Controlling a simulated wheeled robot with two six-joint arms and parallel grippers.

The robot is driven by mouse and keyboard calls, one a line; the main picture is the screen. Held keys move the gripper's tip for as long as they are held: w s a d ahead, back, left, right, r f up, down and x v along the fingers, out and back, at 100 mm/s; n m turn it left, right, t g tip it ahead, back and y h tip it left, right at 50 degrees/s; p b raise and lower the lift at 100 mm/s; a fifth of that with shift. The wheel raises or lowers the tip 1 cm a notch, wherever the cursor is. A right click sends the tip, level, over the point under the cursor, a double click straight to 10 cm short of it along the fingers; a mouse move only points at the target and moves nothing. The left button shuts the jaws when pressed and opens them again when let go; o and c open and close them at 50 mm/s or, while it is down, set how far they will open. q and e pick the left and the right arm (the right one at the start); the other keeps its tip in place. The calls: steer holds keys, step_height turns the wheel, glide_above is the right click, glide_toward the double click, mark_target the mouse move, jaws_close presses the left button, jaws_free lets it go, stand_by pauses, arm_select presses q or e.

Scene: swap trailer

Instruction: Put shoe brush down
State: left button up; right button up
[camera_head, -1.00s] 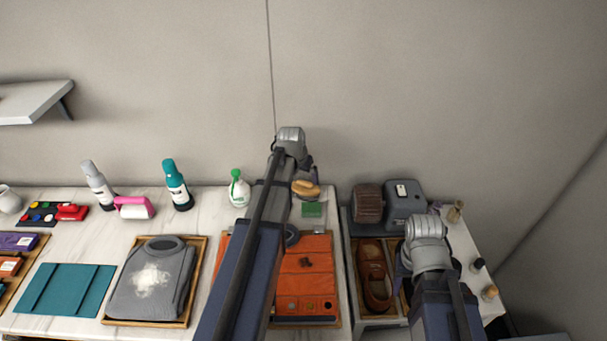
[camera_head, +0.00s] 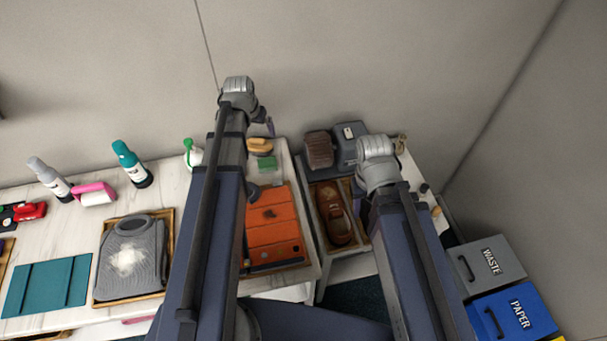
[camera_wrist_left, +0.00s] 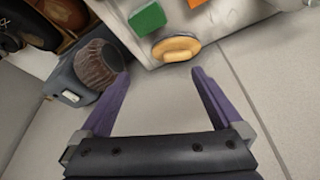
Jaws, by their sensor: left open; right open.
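The shoe brush (camera_head: 260,145), with a tan wooden oval back, rests on the back right of the white table, beside a green block (camera_head: 267,162). In the left wrist view the brush (camera_wrist_left: 177,48) lies near the table edge, beyond the fingertips and apart from them. My left gripper (camera_wrist_left: 160,78) is open and empty, its two purple fingers spread. In the head view the left gripper (camera_head: 269,126) is partly hidden by its wrist, just behind the brush. My right gripper (camera_head: 359,191) is mostly hidden behind its wrist, over the right-hand stand near the brown shoe (camera_head: 335,213).
A grey machine with a brown bristle roller (camera_head: 319,149) stands at the back of the right-hand stand. An orange panel (camera_head: 272,228) lies on the table in front of the brush. A white bottle (camera_head: 192,152) stands left of it. Waste (camera_head: 490,262) and paper (camera_head: 515,315) bins are at right.

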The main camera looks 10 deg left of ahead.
arm_select(q)
steer(key=s+d+f+m+g+y, duration=0.1)
steer(key=s+d+m+g, duration=0.2)
steer(key=s+d, duration=1.6)
steer(key=d+g, duration=0.1)
steer(key=d, duration=0.3)
steer(key=shift+s+d+m, duration=0.25)
steer(key=shift+s+m, duration=0.15)
steer(key=shift+f, duration=0.1)
step_height(320, 180, down, 3)
steer(key=b, duration=0.3)
steer(key=shift+f, duration=0.1)
steer(key=shift+c, duration=0.2)
